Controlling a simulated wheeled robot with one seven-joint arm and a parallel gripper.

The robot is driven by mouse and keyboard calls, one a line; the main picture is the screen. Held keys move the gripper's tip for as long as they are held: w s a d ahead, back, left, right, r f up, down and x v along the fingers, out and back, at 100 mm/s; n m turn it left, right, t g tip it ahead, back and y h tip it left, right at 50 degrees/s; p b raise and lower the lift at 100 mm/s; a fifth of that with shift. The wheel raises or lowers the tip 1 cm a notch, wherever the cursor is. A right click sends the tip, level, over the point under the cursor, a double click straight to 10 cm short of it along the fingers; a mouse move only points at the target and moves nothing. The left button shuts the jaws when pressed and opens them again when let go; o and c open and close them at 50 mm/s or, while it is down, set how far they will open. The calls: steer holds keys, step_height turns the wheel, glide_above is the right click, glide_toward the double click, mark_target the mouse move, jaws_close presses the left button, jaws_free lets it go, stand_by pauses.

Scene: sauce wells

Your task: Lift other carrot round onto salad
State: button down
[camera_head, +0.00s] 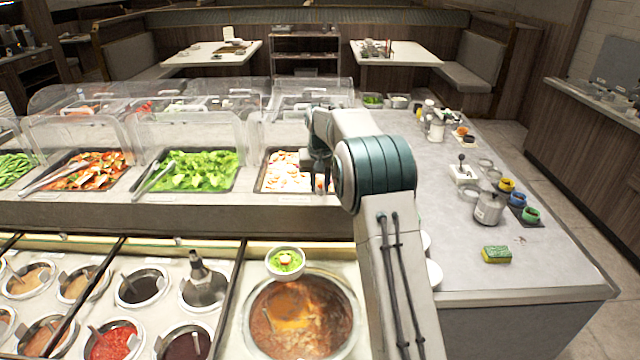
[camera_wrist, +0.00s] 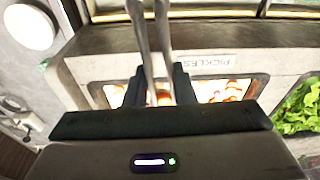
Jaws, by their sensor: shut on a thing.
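My gripper (camera_head: 320,180) is over the front of the pickles tray (camera_head: 272,172), partly hidden by my arm in the head view. In the wrist view its dark fingers (camera_wrist: 158,88) are shut on a pair of grey metal tongs (camera_wrist: 149,40), whose two arms run up the picture. An orange-and-white patch shows between the fingers; I cannot tell whether it is a carrot round in the tongs or tray contents behind. Pale and orange slices (camera_wrist: 222,90) lie in the tray. A small white bowl (camera_head: 270,268) of green salad (camera_head: 286,262) stands by the soup well, with a pale-orange piece on top.
A lettuce tray (camera_head: 200,170) with tongs is left of the pickles tray, under clear guards. A large soup well (camera_head: 300,318) and several sauce wells lie in front. The counter at right holds a sponge (camera_head: 497,255) and a metal pot (camera_head: 488,208).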

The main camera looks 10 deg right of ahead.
step_height(320, 180, up, 12)
steer(key=p, duration=0.2)
steer(key=shift+p, duration=0.3)
stand_by(0.4)
steer(key=shift+s+f, duration=0.1)
steer(key=shift+f, duration=0.05)
